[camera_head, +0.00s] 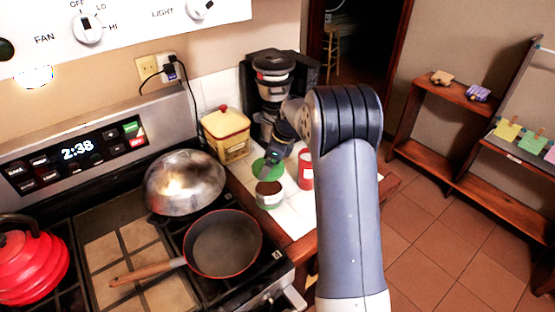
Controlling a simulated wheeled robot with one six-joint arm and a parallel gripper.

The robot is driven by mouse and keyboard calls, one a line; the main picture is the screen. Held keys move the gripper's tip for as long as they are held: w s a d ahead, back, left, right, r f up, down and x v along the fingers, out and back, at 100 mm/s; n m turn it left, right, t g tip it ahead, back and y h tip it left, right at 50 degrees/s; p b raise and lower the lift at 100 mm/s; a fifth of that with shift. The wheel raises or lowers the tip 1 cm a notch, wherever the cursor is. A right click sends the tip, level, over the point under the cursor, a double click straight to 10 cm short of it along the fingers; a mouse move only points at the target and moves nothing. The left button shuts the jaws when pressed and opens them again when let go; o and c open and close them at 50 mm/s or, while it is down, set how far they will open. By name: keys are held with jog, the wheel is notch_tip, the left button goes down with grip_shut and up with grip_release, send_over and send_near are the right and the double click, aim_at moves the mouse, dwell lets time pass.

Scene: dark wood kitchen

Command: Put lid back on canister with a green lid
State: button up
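A small canister (269,201) with a pale and green side stands upright on the white counter, its top open and brown inside. A round green lid (259,166) shows just behind and above it, apart from the opening. My gripper (268,171) points down at the lid, above the back of the canister. Its dark fingers overlap the lid in the picture. They are small and partly hidden, so I cannot tell whether they are shut on the lid or only over it.
A red canister (306,170) stands close on the right. A yellow box with a red-knobbed lid (226,136) and a coffee maker (273,75) stand behind. The stove holds a pan (224,244), a metal dome (185,182) and a red kettle (30,265).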

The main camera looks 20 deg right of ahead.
notch_tip(320, 180, down, 6)
jog(key=b, duration=0.4)
jog(key=shift+f+b, duration=0.15)
jog(key=shift+b, duration=0.15)
jog(key=shift+p, duration=0.5)
dwell(1.0)
jog(key=shift+f, duration=0.15)
dwell(1.6)
jog(key=o, duration=0.7)
jog(key=shift+c, duration=0.2)
jog(key=shift+p, duration=0.35)
jog(key=shift+r+p, duration=2)
jog(key=shift+r, duration=1.55)
